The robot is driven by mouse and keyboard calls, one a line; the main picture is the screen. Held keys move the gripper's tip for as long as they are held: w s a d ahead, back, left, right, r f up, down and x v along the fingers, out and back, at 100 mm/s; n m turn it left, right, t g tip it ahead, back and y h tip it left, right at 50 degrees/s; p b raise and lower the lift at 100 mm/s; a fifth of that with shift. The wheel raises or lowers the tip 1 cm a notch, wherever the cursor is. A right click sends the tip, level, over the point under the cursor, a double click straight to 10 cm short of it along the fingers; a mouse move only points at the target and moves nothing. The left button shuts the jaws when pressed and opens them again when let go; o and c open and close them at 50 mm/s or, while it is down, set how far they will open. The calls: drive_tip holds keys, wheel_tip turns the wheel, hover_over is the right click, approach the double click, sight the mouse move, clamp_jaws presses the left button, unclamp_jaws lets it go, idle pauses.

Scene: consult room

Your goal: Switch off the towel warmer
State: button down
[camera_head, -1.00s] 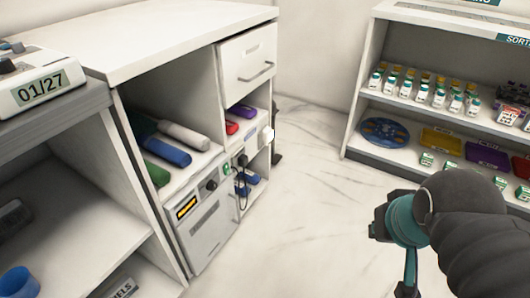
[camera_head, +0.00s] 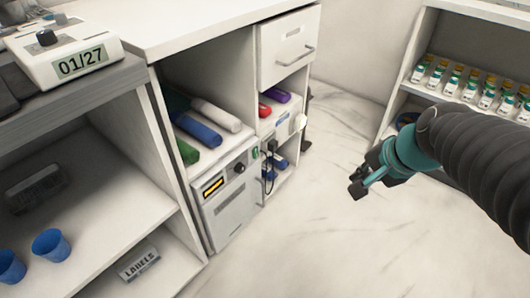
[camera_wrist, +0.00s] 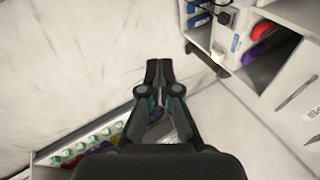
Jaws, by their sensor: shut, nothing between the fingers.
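A white box with a lit amber display, a dark knob and a front door, apparently the towel warmer (camera_head: 230,208), sits in the low bay of the white cabinet. A small green switch-like part (camera_head: 255,153) shows at its upper right edge, beside a dark plug and hanging cord (camera_head: 270,160). My gripper (camera_head: 357,189) is shut and empty, over the floor to the right of the cabinet, clear of the warmer. In the wrist view the closed fingers (camera_wrist: 158,66) point over bare floor; the warmer's front is not clearly visible there.
Rolled towels (camera_head: 198,130) lie above the warmer. A drawer (camera_head: 288,48) with a bar handle is at the cabinet's upper right. A shelf unit (camera_head: 415,90) with small bottles stands at right. Marble floor (camera_head: 300,245) between is free. Blue cups (camera_head: 52,246) stand at left.

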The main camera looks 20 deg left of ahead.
sight(256, 153)
drive_tip(key=w+a+f+m+g+y, duration=0.1)
drive_tip(key=w+a+f+m+y, duration=0.2)
drive_tip(key=w+a+f+m, duration=1)
drive_tip(key=w+a+m+p, duration=0.1)
drive_tip(key=w+a+m, duration=0.1)
drive_tip(key=w+a, duration=0.1)
drive_tip(key=shift+w+a+f+m, duration=0.25)
drive_tip(key=shift+w+a+m, duration=0.15)
drive_tip(key=shift+a, duration=0.4)
drive_tip(key=shift+g, duration=0.3)
drive_tip(key=shift+w+a+f+b, duration=0.2)
drive_tip(key=shift+w+a+f, duration=0.45)
drive_tip(key=shift+a+f, duration=0.85)
drive_tip(key=shift+w+a+f+b, duration=0.15)
drive_tip(key=shift+w+a+f, duration=0.45)
drive_tip(key=shift+a+f, duration=0.9)
drive_tip(key=shift+w+a+f+b, duration=0.2)
drive_tip(key=shift+w+a+f, duration=0.45)
drive_tip(key=shift+a+f, duration=0.8)
drive_tip(key=shift+a+r, duration=0.25)
